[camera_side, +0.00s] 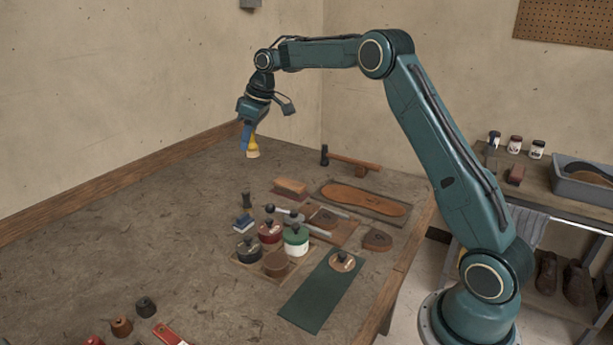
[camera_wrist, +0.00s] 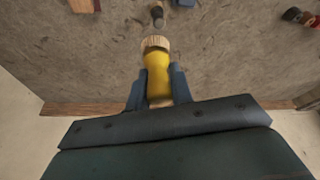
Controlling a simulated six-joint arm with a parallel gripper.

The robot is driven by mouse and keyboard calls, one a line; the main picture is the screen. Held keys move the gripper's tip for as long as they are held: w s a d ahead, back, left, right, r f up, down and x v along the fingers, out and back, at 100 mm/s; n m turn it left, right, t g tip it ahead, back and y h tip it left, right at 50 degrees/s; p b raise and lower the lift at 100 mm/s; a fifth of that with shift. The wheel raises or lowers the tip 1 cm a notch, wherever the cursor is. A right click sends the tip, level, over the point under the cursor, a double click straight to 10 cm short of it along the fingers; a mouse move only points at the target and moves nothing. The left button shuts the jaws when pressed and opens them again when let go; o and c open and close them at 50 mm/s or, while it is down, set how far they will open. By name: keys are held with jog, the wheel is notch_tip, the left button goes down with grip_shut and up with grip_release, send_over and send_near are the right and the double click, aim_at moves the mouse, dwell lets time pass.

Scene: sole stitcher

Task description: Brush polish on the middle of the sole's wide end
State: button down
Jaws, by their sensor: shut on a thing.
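My gripper (camera_side: 246,137) is shut on a yellow-handled brush (camera_side: 253,150) with pale bristles, held in the air over the far left part of the bench. In the wrist view the brush (camera_wrist: 157,72) sits between the two blue fingers of my gripper (camera_wrist: 158,85), bristles pointing away from the palm. The tan sole (camera_side: 365,199) lies flat on a dark mat at the back right of the bench, well apart from the brush.
A hammer (camera_side: 350,162) lies behind the sole. A green mat (camera_side: 318,294) lies at the front right.

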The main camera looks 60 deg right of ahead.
jog(key=s+a+f+g, duration=0.1)
jog(key=s+a+f, duration=0.2)
jog(key=s+a, duration=0.4)
jog(key=s+a+f+g, duration=0.2)
jog(key=s+a+f, duration=0.2)
jog(key=s+a, duration=0.4)
jog(key=shift+s+a+f, duration=0.25)
jog(key=shift+s+f, duration=0.05)
jog(key=shift+s, duration=0.8)
jog(key=shift+f, duration=0.2)
jog(key=shift+f, duration=2.8)
jog(key=shift+f, duration=0.55)
notch_tip(320, 180, up, 7)
jog(key=shift+w, duration=0.1)
dwell(0.6)
